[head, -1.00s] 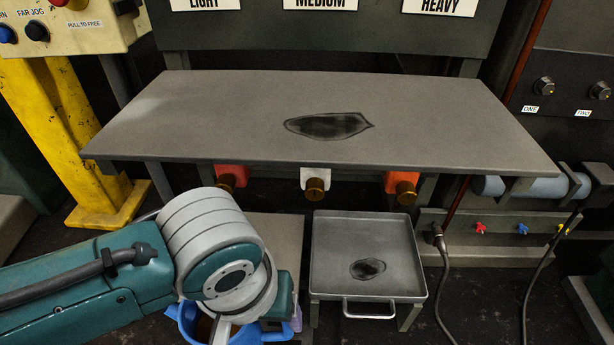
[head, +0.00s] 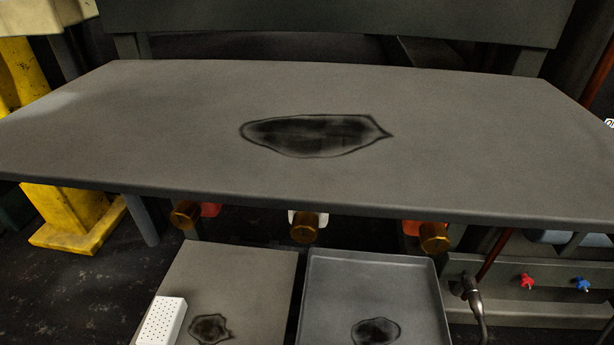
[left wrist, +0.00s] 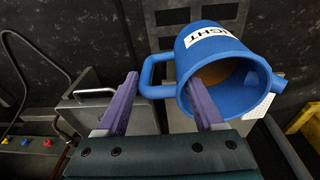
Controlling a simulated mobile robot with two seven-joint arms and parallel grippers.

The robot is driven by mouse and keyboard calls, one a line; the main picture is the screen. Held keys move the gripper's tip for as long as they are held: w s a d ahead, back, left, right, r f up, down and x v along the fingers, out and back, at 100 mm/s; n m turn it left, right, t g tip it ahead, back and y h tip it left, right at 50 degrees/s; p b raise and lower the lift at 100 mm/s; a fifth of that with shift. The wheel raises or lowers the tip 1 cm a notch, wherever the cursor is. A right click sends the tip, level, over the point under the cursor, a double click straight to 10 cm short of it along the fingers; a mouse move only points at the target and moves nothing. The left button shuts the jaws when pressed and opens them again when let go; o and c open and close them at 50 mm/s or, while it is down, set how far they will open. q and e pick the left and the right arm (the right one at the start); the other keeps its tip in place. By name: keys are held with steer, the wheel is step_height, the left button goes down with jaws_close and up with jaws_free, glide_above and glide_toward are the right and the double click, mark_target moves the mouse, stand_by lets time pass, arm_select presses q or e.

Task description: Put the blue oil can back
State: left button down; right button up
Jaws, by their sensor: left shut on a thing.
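The blue oil can (left wrist: 215,62) shows in the left wrist view, with a white label reading "LIGHT" and a loop handle on its left. Its round open mouth faces the camera, with a brownish inside, and a spout sticks out to the right. My left gripper (left wrist: 163,80) is shut on the can at its handle side, one purple finger on each side of the handle; the exact contact is hard to see. The grey bench top (head: 450,140) is bare except for a dark outlined stain (head: 315,135). Neither gripper shows in the head view.
Brass-ended taps (head: 305,228) hang under the bench's front edge. Below are a low grey stand (head: 235,280) with a white perforated box (head: 163,320) and a grey tray (head: 370,285), each with a dark stain. A yellow post (head: 65,215) stands at left.

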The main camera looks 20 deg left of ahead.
arm_select(q)
steer(key=w+a+f+b, duration=0.1)
steer(key=w+b, duration=0.4)
steer(key=w+a+f+b, duration=0.1)
steer(key=w+b, duration=0.4)
steer(key=w, duration=0.1)
steer(key=w+a+f+b, duration=0.1)
steer(key=w+a+b, duration=0.1)
steer(key=w+b, duration=0.2)
steer(key=shift+w+a+f+b, duration=0.1)
steer(key=shift+w+f+b, duration=0.1)
steer(key=shift+w, duration=0.35)
steer(key=shift+w+f+b, duration=0.2)
steer(key=shift+w, duration=0.3)
jaws_free()
